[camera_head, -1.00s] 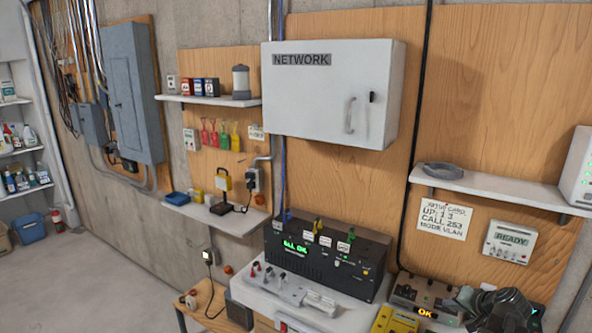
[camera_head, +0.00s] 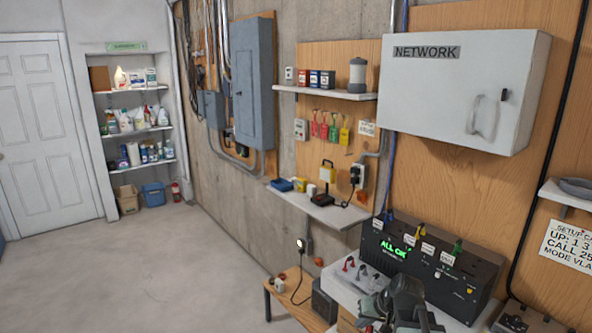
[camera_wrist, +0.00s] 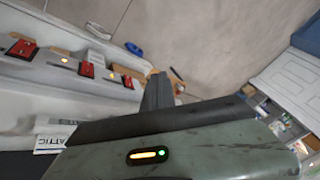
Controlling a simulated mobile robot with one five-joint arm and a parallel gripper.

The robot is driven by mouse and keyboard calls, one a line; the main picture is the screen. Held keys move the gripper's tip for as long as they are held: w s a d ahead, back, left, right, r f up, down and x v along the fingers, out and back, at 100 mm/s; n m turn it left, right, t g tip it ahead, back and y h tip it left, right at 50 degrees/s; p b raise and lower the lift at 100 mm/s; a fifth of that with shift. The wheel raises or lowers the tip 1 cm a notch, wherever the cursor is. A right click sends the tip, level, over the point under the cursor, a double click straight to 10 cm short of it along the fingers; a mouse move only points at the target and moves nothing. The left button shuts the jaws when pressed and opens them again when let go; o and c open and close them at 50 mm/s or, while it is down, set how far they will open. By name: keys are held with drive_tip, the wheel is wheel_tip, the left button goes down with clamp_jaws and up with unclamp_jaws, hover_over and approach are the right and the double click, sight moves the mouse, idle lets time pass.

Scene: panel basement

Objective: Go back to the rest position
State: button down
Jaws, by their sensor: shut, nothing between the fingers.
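My gripper (camera_head: 402,322) shows at the bottom of the head view, in front of the white bench and the black device reading "ALL OK" (camera_head: 432,262). In the wrist view my gripper's fingers (camera_wrist: 158,88) are together with nothing between them. They stand apart from the things around them. The closed white NETWORK cabinet (camera_head: 460,95) hangs on the wood panel above the device.
A low wooden table (camera_head: 297,300) stands left of the bench. A small shelf (camera_head: 318,208) carries a lamp. A grey electrical panel (camera_head: 252,85) is on the concrete wall. Floor (camera_head: 140,270) is clear toward the white door (camera_head: 45,130) and the supply shelves.

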drive_tip(key=s+a+f+n+g, duration=0.2)
drive_tip(key=s+a+f, duration=0.15)
drive_tip(key=a, duration=0.55)
drive_tip(key=s+d+m+g+h, duration=0.1)
drive_tip(key=s+d+g+h, duration=0.1)
drive_tip(key=s, duration=0.4)
drive_tip(key=shift+s+d+g+h, duration=0.15)
drive_tip(key=shift+d+g+h, duration=0.2)
drive_tip(key=shift+h, duration=0.25)
idle(1.0)
